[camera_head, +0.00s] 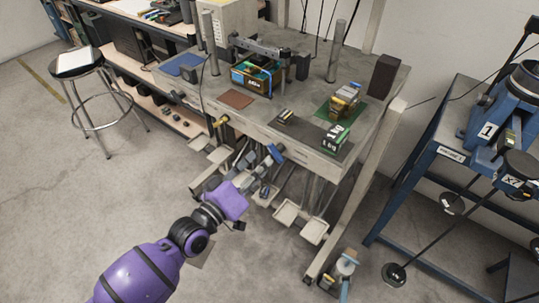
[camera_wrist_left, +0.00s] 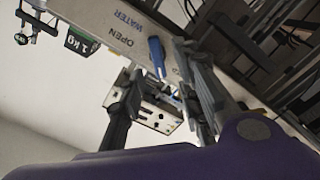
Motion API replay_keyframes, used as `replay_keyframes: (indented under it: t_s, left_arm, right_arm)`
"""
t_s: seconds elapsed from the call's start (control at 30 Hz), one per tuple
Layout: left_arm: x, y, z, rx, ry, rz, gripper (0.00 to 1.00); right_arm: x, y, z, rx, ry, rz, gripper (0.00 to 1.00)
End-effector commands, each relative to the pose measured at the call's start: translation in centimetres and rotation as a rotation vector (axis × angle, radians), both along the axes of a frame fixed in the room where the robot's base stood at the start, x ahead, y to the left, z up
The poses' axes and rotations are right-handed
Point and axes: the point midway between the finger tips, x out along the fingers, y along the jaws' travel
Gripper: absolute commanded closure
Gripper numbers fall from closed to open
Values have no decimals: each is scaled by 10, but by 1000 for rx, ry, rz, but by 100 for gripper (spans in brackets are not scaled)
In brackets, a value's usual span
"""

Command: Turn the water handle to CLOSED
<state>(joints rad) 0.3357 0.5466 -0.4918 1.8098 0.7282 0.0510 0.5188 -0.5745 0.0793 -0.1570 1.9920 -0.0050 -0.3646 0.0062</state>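The blue water handle (camera_head: 275,154) is on the front edge of the grey workbench, and it also shows in the left wrist view (camera_wrist_left: 156,56). There, the words WATER and OPEN are printed on the panel beside it. My left gripper (camera_head: 264,169) is just below and in front of the handle. In the left wrist view its two fingers are spread apart. The handle appears between the fingertips, nearer the right-hand finger. I cannot tell whether that finger touches it. Nothing is held. My right gripper is not in view.
A yellow-tipped handle (camera_head: 220,121) is further left on the bench front. Small trays (camera_head: 314,229) hang below the bench. A block marked 1 (camera_head: 336,136) sits on the bench top. A stool (camera_head: 80,65) stands at left, a blue rack (camera_head: 450,152) at right.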

Motion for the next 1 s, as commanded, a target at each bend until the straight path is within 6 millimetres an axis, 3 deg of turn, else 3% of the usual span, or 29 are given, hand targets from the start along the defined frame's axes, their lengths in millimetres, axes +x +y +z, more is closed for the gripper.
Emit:
replay_keyframes:
  t_s: [0.1, 0.33, 1.0]
  left_arm:
    - [-21, 16, -1, 3, 1, 0, 69]
    - [-42, 32, 0, 0, 0, 1, 69]
    - [-46, 34, -1, 15, -6, 1, 69]
  right_arm:
    - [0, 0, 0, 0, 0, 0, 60]
    - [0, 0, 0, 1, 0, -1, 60]
    - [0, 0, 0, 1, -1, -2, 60]
